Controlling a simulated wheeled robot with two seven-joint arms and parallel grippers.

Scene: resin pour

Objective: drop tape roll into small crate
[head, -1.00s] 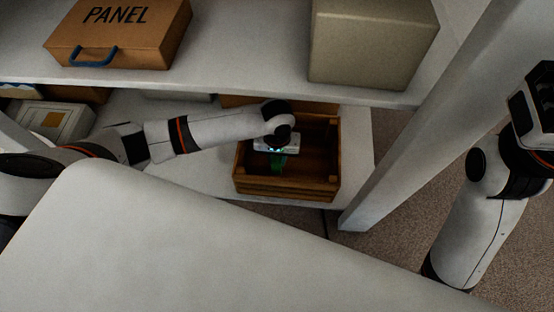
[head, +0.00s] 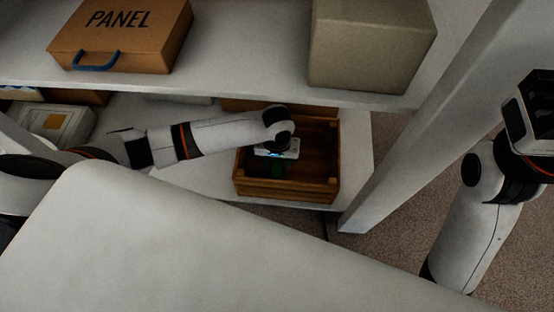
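The small wooden crate (head: 290,188) stands on the lower shelf with its open top up. My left gripper (head: 277,158) reaches in from the left and points down into the crate, its body at about rim height. A dark green thing (head: 278,171), likely the tape roll, shows just below the gripper inside the crate. It is small and shaded, so I cannot tell whether the fingers hold it or it lies on the crate floor. The fingers are hidden. Of my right arm only links show at the right edge; its gripper is out of view.
The upper shelf above the crate holds a brown case marked PANEL (head: 120,35) and a grey-beige box (head: 367,45). A shelf post (head: 420,130) rises right of the crate. A pale tabletop (head: 170,245) fills the front. A whitish box (head: 55,122) sits at left on the lower shelf.

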